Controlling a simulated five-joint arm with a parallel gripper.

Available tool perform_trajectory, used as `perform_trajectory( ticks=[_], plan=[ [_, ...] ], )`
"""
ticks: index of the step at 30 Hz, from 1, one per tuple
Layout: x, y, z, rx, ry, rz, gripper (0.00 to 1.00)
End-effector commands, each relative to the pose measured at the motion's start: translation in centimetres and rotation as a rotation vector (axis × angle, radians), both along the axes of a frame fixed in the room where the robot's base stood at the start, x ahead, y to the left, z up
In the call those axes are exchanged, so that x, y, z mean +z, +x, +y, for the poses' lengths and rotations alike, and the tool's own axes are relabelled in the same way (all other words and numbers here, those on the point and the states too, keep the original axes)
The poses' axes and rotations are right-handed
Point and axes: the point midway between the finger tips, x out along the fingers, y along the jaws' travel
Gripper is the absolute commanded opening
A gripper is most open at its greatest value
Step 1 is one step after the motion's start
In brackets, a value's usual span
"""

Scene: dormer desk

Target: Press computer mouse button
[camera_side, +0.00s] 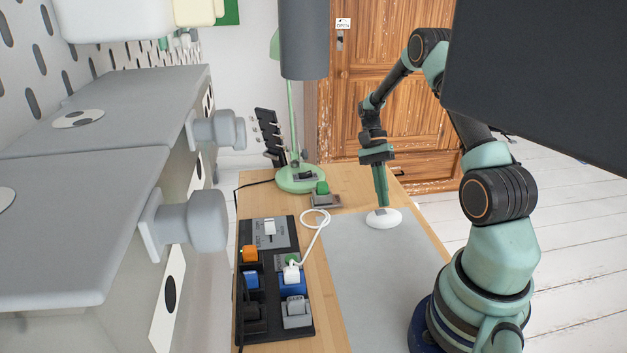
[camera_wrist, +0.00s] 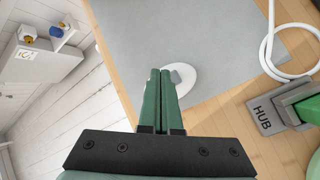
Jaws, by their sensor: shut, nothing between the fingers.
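The white computer mouse (camera_side: 384,218) lies on the grey desk mat (camera_side: 375,290), near the mat's far edge. My gripper (camera_side: 384,205) points down with its green fingers together, and its tips are at the mouse in the side view. In the wrist view the mouse (camera_wrist: 183,80) shows just beyond the fingertips of my gripper (camera_wrist: 161,72), with a grey patch on its top near the tips. The fingers hide part of the mouse. I cannot tell whether the tips touch it.
A black panel (camera_side: 306,330) with several coloured plugs and switches stands left of the mat. A white cable (camera_side: 318,232) loops beside it. A grey hub (camera_wrist: 268,112) with a green part sits near the mouse. A green lamp (camera_side: 297,178) stands behind. The mat's middle is clear.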

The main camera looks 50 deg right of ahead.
Motion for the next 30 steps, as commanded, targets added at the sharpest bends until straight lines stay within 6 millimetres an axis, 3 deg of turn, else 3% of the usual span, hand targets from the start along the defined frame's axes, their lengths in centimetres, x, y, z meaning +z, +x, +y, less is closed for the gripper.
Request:
perform_trajectory(
  ticks=[30],
  plan=[
    [-1.1,-0.1,-0.1,-0.001,0.001,-0.001,0.0]
  ],
)
